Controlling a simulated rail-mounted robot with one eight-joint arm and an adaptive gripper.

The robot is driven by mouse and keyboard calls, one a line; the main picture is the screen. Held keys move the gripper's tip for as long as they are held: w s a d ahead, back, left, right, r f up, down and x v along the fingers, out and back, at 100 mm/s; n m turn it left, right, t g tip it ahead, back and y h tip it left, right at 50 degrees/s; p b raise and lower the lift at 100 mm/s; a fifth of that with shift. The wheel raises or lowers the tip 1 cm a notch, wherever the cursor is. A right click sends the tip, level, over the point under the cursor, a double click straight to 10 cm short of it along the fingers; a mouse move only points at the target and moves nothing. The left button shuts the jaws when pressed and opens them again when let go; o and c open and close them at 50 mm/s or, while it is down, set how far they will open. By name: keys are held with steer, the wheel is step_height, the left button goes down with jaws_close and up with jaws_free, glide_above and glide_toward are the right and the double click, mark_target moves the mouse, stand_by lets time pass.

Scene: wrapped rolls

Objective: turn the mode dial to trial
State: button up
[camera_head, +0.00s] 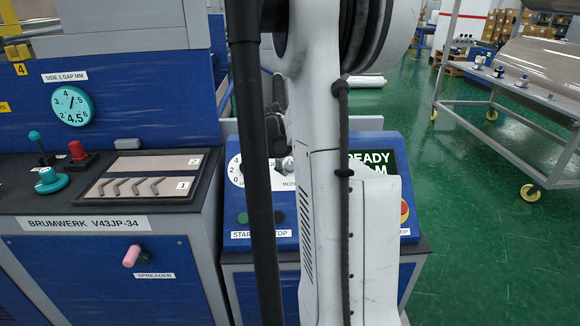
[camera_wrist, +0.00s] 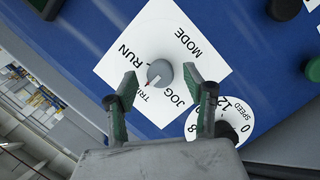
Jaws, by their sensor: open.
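The mode dial (camera_wrist: 160,73) is a grey round knob with a red pointer mark, on a white plate (camera_wrist: 122,72) lettered MODE, RUN, JOG and a partly covered word starting TRI. The red mark points to the lower left in the wrist view. My gripper (camera_wrist: 160,77) is open, with one fingertip on each side of the dial. Gaps show beside the knob, and I cannot tell how deep the fingers reach. In the head view my arm hides most of the mode plate (camera_head: 289,184) and the gripper.
A speed dial (camera_wrist: 228,122) sits close to the right finger. Dark buttons (camera_wrist: 284,9) are on the blue panel (camera_head: 232,203). A READY display (camera_head: 372,160) and red stop button (camera_head: 404,211) are right of my arm. A wheeled rack (camera_head: 501,150) stands farther right, with clear green floor between.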

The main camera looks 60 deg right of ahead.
steer(key=v, duration=0.9)
steer(key=shift+a+r, duration=0.15)
steer(key=shift+r, duration=0.15)
steer(key=w+a+r+t+y, duration=0.1)
steer(key=w+a+r+t, duration=0.15)
steer(key=a, duration=1.15)
steer(key=s+a+f+t+y, duration=0.1)
steer(key=s+a, duration=0.2)
steer(key=a, duration=0.8)
steer(key=s+a+t+y, duration=0.1)
steer(key=s+a, duration=0.3)
steer(key=a, duration=0.6)
steer(key=s+a+f+t+y, duration=0.1)
steer(key=s+a+y, duration=0.2)
steer(key=a, duration=0.8)
steer(key=shift+s+a+f+n, duration=0.35)
steer(key=shift+s+n, duration=0.05)
